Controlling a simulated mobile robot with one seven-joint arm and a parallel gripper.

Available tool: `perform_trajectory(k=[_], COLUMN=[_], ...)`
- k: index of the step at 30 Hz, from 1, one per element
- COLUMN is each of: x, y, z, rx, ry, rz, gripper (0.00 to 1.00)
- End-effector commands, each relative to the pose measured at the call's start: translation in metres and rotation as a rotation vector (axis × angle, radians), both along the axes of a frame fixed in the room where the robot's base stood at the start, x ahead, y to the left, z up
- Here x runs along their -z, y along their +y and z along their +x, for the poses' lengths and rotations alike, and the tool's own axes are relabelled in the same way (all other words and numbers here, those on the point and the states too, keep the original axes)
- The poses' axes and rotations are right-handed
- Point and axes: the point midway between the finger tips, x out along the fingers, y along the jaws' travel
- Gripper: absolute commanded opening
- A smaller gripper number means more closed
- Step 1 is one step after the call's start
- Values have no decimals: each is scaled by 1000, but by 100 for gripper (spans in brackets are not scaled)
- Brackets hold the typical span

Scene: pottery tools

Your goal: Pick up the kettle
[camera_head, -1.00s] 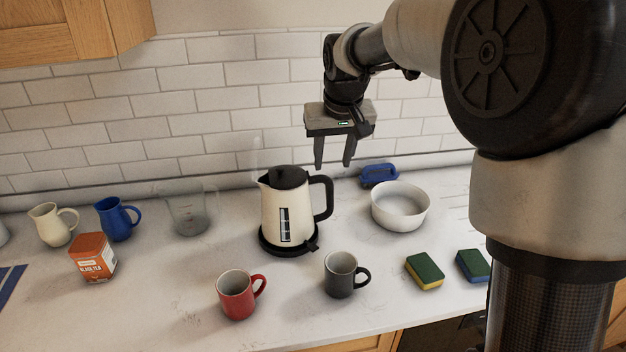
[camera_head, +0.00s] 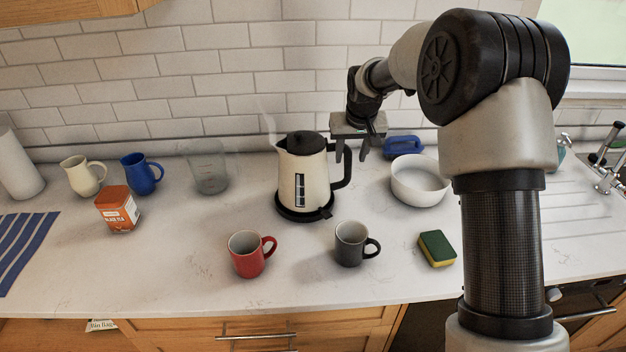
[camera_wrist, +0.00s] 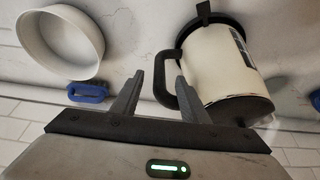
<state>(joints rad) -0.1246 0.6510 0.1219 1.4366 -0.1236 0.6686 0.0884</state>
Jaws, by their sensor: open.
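The kettle (camera_head: 303,182) is cream with a black lid and a black handle (camera_head: 343,168) on its right side. It stands upright on a black base (camera_head: 304,214) in the middle of the counter, with faint steam above its spout. My gripper (camera_head: 351,156) is open and empty, pointing down at the upper part of the handle. In the wrist view my gripper (camera_wrist: 158,92) has its fingers spread, and the kettle handle (camera_wrist: 167,80) shows around and between the fingertips. The kettle body (camera_wrist: 217,65) is on the right there. I cannot tell whether the fingers touch the handle.
A white bowl (camera_head: 419,182) and a blue brush-like item (camera_head: 403,146) are close right of the kettle. A red mug (camera_head: 250,253), a grey mug (camera_head: 352,244) and a sponge (camera_head: 437,248) stand in front. A glass beaker (camera_head: 208,168) is left. The tiled wall is behind.

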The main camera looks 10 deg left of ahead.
Motion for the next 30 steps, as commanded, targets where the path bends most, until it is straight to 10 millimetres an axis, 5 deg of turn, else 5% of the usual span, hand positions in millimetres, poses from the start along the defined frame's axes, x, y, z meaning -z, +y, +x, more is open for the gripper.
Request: perform_trajectory(k=[15, 24, 30], x=[52, 58, 57], y=[5, 5, 5], z=[21, 23, 23], rx=[1, 0, 1], ry=[0, -1, -1], rz=[0, 0, 1], gripper=[41, 41, 9])
